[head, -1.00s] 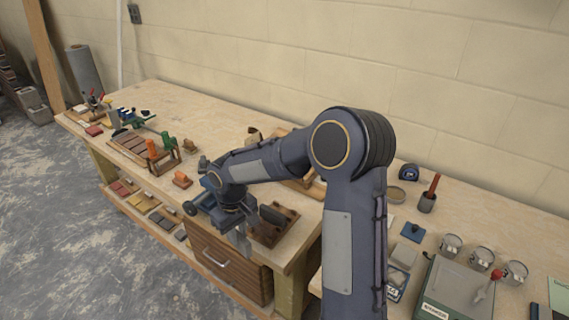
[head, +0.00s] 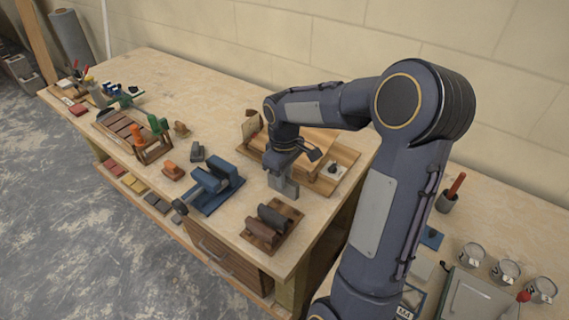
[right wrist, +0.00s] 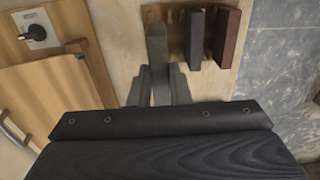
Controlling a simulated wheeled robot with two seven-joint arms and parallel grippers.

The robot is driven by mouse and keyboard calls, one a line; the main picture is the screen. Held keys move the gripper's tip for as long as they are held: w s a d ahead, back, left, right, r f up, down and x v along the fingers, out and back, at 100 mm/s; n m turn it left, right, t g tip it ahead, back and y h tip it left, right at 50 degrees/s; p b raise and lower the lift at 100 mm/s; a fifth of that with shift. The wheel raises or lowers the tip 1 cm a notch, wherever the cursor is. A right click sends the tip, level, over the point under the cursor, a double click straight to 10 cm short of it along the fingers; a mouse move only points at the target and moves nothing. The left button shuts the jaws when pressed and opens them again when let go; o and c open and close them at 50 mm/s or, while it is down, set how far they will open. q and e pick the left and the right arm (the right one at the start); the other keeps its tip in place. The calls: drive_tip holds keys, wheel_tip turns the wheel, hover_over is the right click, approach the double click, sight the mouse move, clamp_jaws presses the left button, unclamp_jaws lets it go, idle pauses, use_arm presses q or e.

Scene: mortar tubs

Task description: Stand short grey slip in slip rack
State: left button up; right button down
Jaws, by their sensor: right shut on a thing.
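My right gripper (head: 284,190) is at the back edge of the slip rack, pointing down. In the right wrist view its fingers (right wrist: 158,90) are shut on the grey slip (right wrist: 157,55), which sticks out beyond them. The slip rack (head: 288,207) is a brown wooden base near the bench's front right corner; it also shows in the right wrist view (right wrist: 176,47). It holds a dark grey slip (right wrist: 195,38) and a brown slip (right wrist: 227,36) standing. The held slip overlaps the rack's free left end in that view; I cannot tell whether they touch. My left gripper is out of view.
A blue clamp-like tool (head: 213,186) lies left of the rack. Small orange blocks (head: 173,171) and a wooden stand (head: 150,145) are further left. The bench's right edge is close to the rack.

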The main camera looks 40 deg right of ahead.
sight(284, 194)
drive_tip(key=shift+s+a+f+b, duration=0.2)
drive_tip(key=shift+f+b, duration=0.4)
drive_tip(key=shift+w+f+b, duration=0.1)
drive_tip(key=shift+f+b, duration=0.45)
drive_tip(key=shift+f, duration=0.25)
drive_tip(key=shift+f+b, duration=0.6)
drive_tip(key=shift+f, duration=0.1)
drive_tip(key=shift+f, duration=0.25)
drive_tip(key=shift+f+b, duration=0.85)
drive_tip(key=shift+f, duration=0.15)
drive_tip(key=shift+f, duration=0.15)
drive_tip(key=shift+f+b, duration=0.7)
drive_tip(key=shift+f, duration=0.05)
